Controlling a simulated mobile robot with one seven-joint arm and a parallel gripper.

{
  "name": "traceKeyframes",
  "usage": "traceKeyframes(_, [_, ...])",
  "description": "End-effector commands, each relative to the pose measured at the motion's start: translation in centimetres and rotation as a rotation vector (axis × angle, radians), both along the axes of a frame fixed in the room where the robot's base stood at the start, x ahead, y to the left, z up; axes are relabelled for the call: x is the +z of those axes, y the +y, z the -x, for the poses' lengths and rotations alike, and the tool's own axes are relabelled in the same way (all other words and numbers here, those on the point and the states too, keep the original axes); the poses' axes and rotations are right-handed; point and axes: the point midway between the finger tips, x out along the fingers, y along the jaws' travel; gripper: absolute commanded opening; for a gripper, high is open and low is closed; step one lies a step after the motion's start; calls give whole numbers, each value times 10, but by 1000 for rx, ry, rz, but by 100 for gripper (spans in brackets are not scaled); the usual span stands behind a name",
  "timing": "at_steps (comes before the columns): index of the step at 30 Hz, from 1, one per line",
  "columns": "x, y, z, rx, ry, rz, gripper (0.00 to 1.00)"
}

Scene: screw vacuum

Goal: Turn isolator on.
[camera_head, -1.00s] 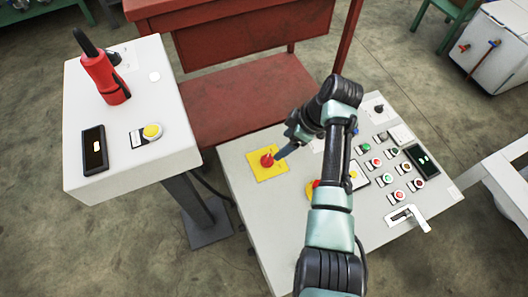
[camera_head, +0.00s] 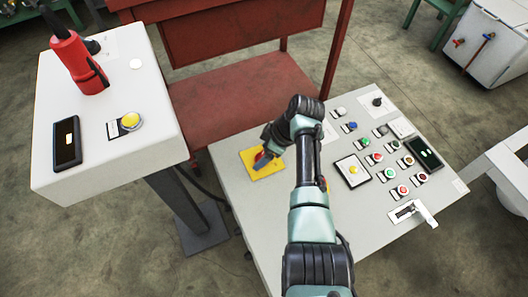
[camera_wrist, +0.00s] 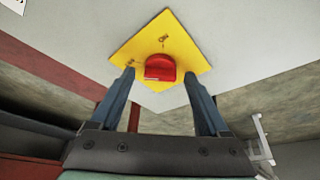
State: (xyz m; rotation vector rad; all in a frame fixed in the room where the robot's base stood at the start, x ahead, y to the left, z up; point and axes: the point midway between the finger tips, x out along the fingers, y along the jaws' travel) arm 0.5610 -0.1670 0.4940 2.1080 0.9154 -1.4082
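The isolator is a red rotary knob (camera_wrist: 160,68) on a yellow square plate (camera_wrist: 178,36), at the left of the grey panel in the head view, where the plate (camera_head: 270,170) shows around my gripper. My gripper (camera_wrist: 160,84) is open, one finger towards each side of the red knob in the wrist view. The fingertips lie just short of or beside the knob; I cannot tell if they touch it. In the head view my gripper (camera_head: 264,158) covers most of the knob (camera_head: 259,156).
The grey panel (camera_head: 240,207) carries several buttons, a white lever switch (camera_head: 425,213) and a black display (camera_head: 424,154). A white pedestal (camera_head: 95,150) with a red handle (camera_head: 78,65) stands at the left. A red bench (camera_head: 240,105) is behind.

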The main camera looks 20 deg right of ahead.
Motion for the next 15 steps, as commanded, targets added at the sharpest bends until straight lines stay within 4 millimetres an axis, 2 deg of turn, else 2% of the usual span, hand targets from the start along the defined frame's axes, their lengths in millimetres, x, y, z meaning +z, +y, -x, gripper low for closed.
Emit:
traceKeyframes(1, [0, 0, 0, 0, 0, 0, 69])
traceKeyframes(2, [0, 0, 0, 0, 0, 0, 64])
traceKeyframes(12, [0, 0, 0, 0, 0, 0, 3])
traceKeyframes(15, [0, 0, 0, 0, 0, 0, 0])
